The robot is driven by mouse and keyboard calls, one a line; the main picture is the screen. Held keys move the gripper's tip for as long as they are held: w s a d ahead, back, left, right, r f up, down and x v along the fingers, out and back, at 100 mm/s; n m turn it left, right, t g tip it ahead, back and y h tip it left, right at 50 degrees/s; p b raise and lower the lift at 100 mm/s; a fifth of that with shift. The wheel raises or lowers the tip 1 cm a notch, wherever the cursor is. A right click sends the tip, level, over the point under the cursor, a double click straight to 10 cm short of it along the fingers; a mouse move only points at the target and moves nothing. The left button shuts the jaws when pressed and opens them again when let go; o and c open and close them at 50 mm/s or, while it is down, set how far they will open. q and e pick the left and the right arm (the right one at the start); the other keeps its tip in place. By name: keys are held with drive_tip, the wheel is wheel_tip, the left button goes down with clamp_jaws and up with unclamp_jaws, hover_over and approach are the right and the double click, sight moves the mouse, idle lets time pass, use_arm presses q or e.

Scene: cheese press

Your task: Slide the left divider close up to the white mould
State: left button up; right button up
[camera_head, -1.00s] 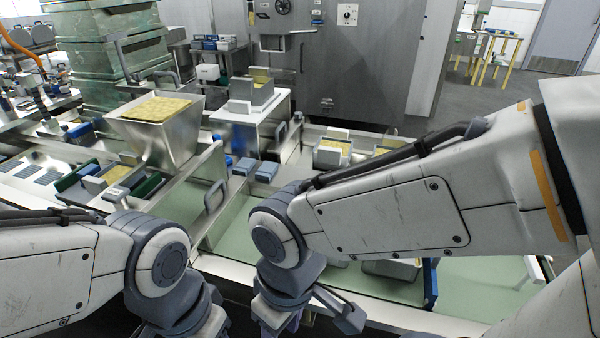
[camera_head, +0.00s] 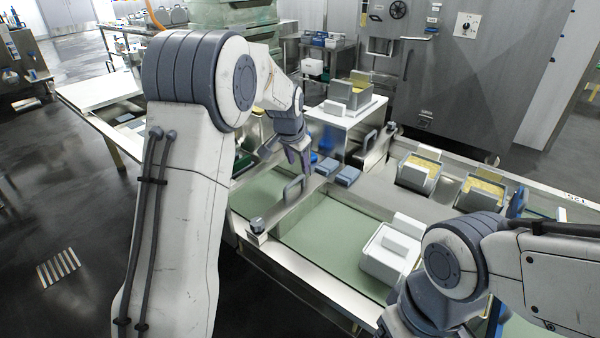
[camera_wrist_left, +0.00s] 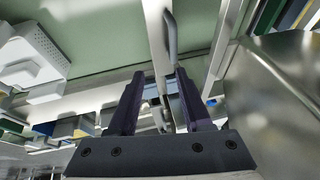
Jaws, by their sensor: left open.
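The left divider (camera_head: 312,200) is a grey metal strip standing across the green-floored trough, with a loop handle (camera_head: 293,189) on top. The white mould (camera_head: 384,262) sits on the green floor to its right, with clear floor between them. My left gripper (camera_head: 301,168) is open and empty, just above and beyond the handle. In the left wrist view the handle (camera_wrist_left: 171,38) shows past my open fingers (camera_wrist_left: 167,88), roughly in line with the gap. The mould (camera_wrist_left: 35,62) is at upper left there, with a perforated side. My right gripper is out of view; only its arm shows at lower right.
Blue-grey blocks (camera_head: 347,175) lie near the divider's far end. Moulds with yellow curd (camera_head: 418,172) stand in the back right of the trough. A steel surface (camera_wrist_left: 275,90) is close at right in the wrist view. The trough's front rim (camera_head: 330,288) is nearest me.

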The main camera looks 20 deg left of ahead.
sight(296, 179)
use_arm(q)
drive_tip(key=x, duration=0.3)
drive_tip(key=a+b+x, duration=0.1)
drive_tip(key=x, duration=0.3)
drive_tip(key=w+a+x, duration=0.1)
drive_tip(key=x, duration=0.3)
drive_tip(key=shift+w+a+r, duration=0.1)
drive_tip(key=shift+a, duration=0.1)
clamp_jaws()
idle(1.0)
